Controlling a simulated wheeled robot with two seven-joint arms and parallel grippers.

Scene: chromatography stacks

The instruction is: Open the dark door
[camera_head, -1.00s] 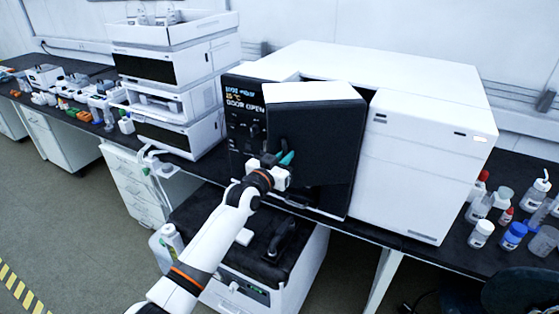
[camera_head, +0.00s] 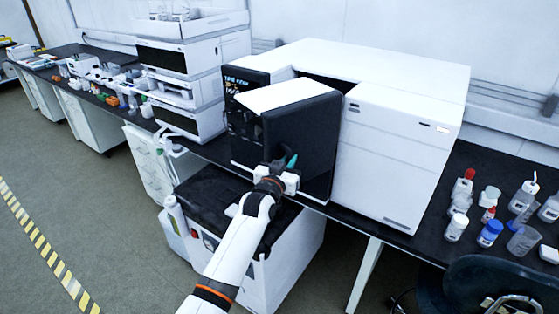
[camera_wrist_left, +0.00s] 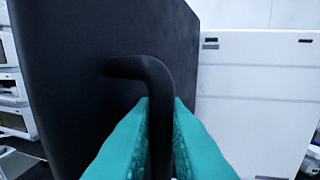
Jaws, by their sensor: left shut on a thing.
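The dark door (camera_head: 303,145) is a black panel with a white top on the front of the large white instrument (camera_head: 400,140). It stands swung out, with a dark gap behind its top edge. My left gripper (camera_head: 288,165) is at the lower left part of the door. In the left wrist view the teal fingers (camera_wrist_left: 160,140) are shut on the black bent door handle (camera_wrist_left: 155,80), one finger on each side. The door face (camera_wrist_left: 100,50) fills the left and middle of that view. My right gripper is not in view.
Several bottles (camera_head: 490,232) stand on the black bench at the right, near a dark chair (camera_head: 480,285). A stacked white instrument (camera_head: 190,75) stands at the left. A white unit with a black top (camera_head: 200,200) sits below the door. Open floor lies at the left.

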